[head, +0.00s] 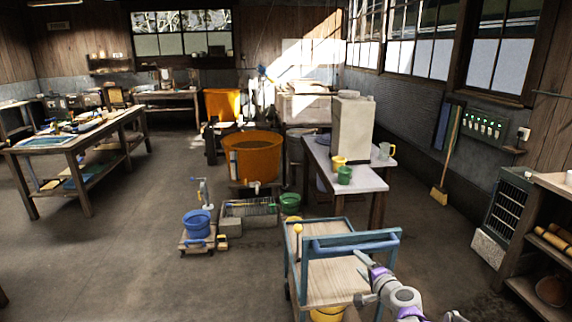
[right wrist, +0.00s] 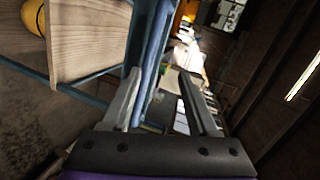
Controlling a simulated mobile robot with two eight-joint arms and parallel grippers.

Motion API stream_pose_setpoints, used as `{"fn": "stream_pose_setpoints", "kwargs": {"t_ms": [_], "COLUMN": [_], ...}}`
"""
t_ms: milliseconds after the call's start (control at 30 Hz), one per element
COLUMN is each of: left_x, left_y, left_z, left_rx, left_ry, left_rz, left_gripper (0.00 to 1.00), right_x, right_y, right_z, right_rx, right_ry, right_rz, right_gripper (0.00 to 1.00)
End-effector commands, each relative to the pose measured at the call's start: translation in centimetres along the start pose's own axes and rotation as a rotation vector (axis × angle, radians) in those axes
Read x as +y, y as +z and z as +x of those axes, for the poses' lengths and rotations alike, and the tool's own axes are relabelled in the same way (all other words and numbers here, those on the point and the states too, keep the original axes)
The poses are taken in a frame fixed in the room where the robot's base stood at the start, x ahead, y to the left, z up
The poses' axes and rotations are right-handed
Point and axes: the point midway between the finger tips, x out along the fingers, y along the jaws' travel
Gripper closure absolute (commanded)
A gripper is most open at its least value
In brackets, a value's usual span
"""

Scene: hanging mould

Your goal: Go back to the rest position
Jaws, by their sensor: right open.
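My right gripper (head: 362,279) is at the lower right of the head view, by the near right side of a blue-framed cart (head: 334,288) with wooden shelves. In the right wrist view the two fingers of my right gripper (right wrist: 160,85) are spread apart. A blue bar of the cart (right wrist: 163,40) runs close along the left finger. I cannot tell whether the finger touches it. I see no object gripped. My left gripper is not in view.
A white-topped table (head: 368,180) with cups stands behind the cart. Shelves (head: 535,240) stand at the right. Floor at lower left is clear.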

Motion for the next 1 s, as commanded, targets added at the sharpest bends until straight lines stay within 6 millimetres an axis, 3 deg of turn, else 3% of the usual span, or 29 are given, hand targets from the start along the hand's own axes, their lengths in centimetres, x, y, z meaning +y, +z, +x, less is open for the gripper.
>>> {"fn": "stream_pose_setpoints", "kwargs": {"t_ms": [33, 200, 367, 500, 600, 733, 833, 1000], "left_x": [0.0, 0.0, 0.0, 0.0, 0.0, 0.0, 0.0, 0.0], "left_y": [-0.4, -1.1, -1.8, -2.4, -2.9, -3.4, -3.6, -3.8], "left_z": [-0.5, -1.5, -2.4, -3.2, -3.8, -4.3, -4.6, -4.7], "left_rx": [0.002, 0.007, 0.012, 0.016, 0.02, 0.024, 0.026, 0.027], "left_ry": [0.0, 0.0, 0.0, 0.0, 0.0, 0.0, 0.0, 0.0], "left_rz": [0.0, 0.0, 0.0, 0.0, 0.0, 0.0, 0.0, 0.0], "left_gripper": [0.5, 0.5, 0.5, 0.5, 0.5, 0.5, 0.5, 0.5], "right_x": [-1.5, -3.0, -1.9, 0.8, 3.2, 6.3, 8.0, 9.3], "right_y": [2.3, 9.0, 13.9, 16.7, 17.8, 18.1, 17.9, 17.6], "right_z": [-2.1, -9.2, -16.8, -23.9, -28.7, -33.7, -36.2, -37.9], "right_rx": [-0.045, -0.194, -0.322, -0.422, -0.48, -0.533, -0.557, -0.57], "right_ry": [0.027, 0.143, 0.266, 0.386, 0.477, 0.582, 0.641, 0.688], "right_rz": [-0.072, -0.334, -0.573, -0.779, -0.919, -1.068, -1.145, -1.202], "right_gripper": [0.41, 0.41, 0.41, 0.41, 0.41, 0.41, 0.41, 0.41]}}
